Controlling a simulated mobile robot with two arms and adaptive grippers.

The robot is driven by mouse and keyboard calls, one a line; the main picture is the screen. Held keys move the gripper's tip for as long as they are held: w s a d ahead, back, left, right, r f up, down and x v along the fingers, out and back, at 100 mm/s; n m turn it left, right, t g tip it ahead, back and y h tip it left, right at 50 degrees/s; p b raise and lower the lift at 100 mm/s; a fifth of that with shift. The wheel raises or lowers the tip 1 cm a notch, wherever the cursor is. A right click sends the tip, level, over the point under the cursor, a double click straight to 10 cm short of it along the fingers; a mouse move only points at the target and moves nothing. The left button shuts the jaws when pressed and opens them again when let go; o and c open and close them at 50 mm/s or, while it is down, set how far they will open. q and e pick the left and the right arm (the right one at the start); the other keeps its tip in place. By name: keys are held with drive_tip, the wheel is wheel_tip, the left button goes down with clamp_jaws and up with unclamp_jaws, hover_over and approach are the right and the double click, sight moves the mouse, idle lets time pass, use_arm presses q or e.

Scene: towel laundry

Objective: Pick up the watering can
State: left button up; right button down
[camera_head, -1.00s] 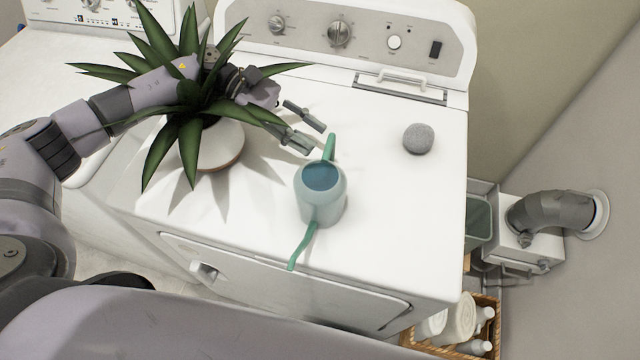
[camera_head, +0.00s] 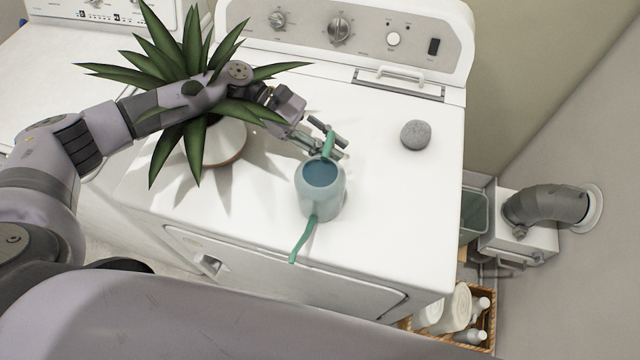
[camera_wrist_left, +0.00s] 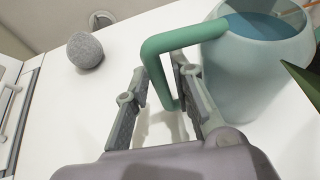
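The watering can (camera_head: 318,194) stands upright on the white dryer top (camera_head: 400,220). It is pale blue-green, with water in its open top, a green spout toward the front and a green handle (camera_head: 330,143) at the back. It also shows in the left wrist view (camera_wrist_left: 258,75). My left gripper (camera_head: 333,140) is at the handle. In the left wrist view the handle (camera_wrist_left: 160,70) passes between its two open fingers (camera_wrist_left: 160,100), with a gap on the left finger's side. My right gripper is not in view.
A spiky plant in a white pot (camera_head: 222,145) stands left of the can, its leaves around my left arm. A grey ball (camera_head: 416,135) lies at the right. A basket of bottles (camera_head: 470,320) is below the dryer's right edge. The dryer's right side is mostly clear.

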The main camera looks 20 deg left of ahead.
use_arm(q)
clamp_jaws()
drive_tip(key=shift+r, duration=0.15)
idle(0.4)
